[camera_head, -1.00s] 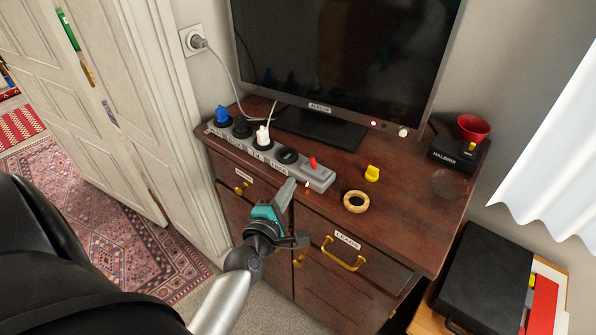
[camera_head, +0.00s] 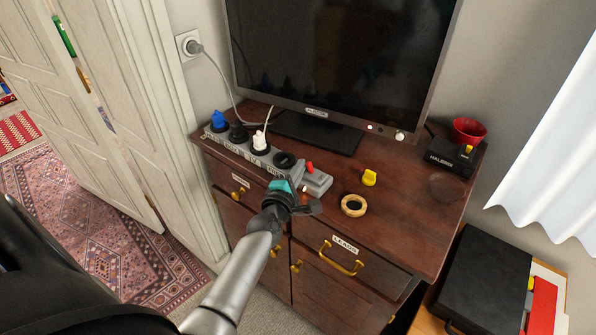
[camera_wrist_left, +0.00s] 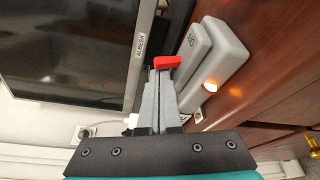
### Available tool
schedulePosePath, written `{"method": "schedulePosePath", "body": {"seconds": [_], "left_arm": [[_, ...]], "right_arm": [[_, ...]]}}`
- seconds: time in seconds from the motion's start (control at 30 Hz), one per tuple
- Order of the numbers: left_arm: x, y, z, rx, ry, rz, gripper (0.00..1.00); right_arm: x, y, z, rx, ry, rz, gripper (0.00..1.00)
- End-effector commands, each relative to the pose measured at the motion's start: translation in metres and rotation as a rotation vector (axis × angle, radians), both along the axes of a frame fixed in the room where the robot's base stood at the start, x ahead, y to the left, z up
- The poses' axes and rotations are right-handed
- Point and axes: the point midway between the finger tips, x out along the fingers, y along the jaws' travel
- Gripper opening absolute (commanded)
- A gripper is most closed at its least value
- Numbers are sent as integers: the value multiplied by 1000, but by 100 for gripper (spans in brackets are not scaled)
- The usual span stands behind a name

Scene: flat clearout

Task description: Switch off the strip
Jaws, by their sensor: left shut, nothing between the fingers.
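The grey power strip (camera_head: 319,184) lies along the front edge of the dresser top, with several plugs in its left part. Its red switch (camera_head: 309,168) is near the right end. In the left wrist view the red switch (camera_wrist_left: 167,62) shows just past my fingertips; I cannot tell if they touch it. My right gripper is not in view.
A monitor (camera_head: 340,55) stands behind the strip. A yellow object (camera_head: 369,178) and a wooden ring (camera_head: 353,205) lie to the right. A black box (camera_head: 455,155) and red cup (camera_head: 468,131) are at the far right. Drawer handles (camera_head: 341,258) stick out in front.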

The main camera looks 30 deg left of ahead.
Motion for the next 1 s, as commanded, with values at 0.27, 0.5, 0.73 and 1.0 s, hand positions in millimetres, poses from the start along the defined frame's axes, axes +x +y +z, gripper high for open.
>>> {"method": "schedulePosePath", "body": {"seconds": [0.27,0.5,0.73,1.0], "left_arm": [[0,0,0,3,-1,0,0],[0,-2,1,51,-5,-1,0],[0,-2,2,83,-7,0,0],[0,-3,3,132,-11,0,0]], "right_arm": [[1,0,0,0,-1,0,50],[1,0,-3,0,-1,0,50],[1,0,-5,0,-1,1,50],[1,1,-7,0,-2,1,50]]}}
